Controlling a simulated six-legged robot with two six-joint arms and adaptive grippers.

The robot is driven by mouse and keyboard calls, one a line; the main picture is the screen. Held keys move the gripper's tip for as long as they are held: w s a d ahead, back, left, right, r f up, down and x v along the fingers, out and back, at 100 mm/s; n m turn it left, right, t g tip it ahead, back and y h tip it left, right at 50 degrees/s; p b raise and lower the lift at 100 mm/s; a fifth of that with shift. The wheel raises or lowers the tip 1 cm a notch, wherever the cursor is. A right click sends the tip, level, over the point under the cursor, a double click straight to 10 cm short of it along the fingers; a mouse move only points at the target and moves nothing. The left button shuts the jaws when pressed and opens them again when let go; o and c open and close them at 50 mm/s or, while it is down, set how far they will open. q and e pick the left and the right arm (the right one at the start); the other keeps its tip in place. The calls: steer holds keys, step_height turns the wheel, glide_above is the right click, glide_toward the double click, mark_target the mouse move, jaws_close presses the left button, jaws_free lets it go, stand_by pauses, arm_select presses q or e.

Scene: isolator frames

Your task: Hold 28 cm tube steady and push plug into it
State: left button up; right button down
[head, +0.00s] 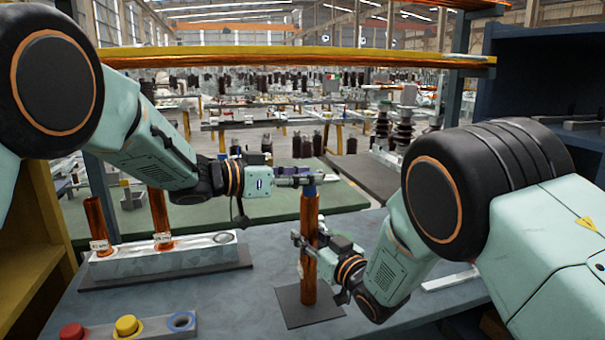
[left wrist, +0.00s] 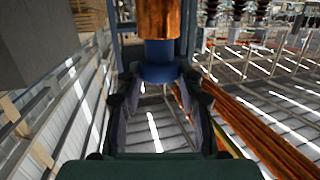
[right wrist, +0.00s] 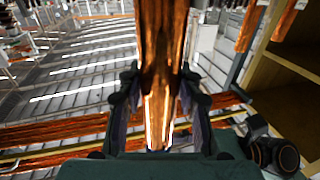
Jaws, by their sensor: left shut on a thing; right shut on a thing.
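The copper-brown tube (head: 309,250) stands upright on a dark square pad (head: 292,312). My right gripper (head: 303,243) is shut around its middle; the right wrist view shows the tube (right wrist: 160,70) between both fingers. My left gripper (head: 306,180) is shut on the blue plug (head: 309,191) at the tube's top. In the left wrist view, the plug's wide blue end (left wrist: 160,73) is between the fingers. Its narrower stem meets the end of the tube (left wrist: 160,18) in line with it, and part of the stem still shows. How deep the stem sits is hidden.
A pale metal rack (head: 165,258) at the left holds shorter and longer copper tubes. A grey holder (head: 155,326) at the front left carries a red plug (head: 72,332), a yellow plug (head: 127,325) and a blue ring (head: 181,321). Bare grey table lies around the pad.

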arm_select(q)
steer(key=shift+f, duration=1.1)
arm_select(e)
steer(key=shift+f, duration=0.15)
arm_select(q)
steer(key=o, duration=1)
steer(key=v, duration=1.2)
arm_select(e)
steer(key=c, duration=0.8)
jaws_free()
